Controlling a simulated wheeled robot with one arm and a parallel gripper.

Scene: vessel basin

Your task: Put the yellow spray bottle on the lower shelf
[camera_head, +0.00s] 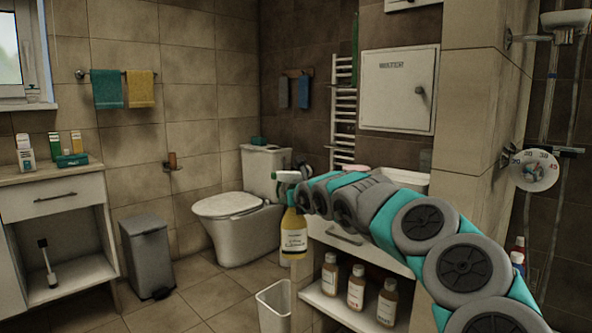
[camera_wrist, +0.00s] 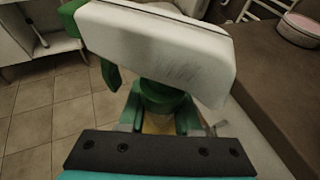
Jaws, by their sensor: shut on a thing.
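The yellow spray bottle (camera_head: 293,236), with a white and green spray head, hangs upright in the air in front of the right cabinet. My gripper (camera_head: 303,197) is shut on it near its neck; the arm hides part of the grip. In the wrist view the bottle's white and green head (camera_wrist: 155,50) fills the upper middle, with my gripper (camera_wrist: 160,122) below it. A lower shelf (camera_head: 318,301) under the right cabinet's drawer holds several brown bottles (camera_head: 356,288). The left cabinet also has an open lower shelf (camera_head: 75,283), with a dark-headed brush (camera_head: 47,262) on it.
A white bin (camera_head: 273,305) stands on the floor just below the held bottle, beside the right cabinet. A toilet (camera_head: 238,220) and a grey pedal bin (camera_head: 148,258) stand behind to the left. Floor between the cabinets is mostly clear.

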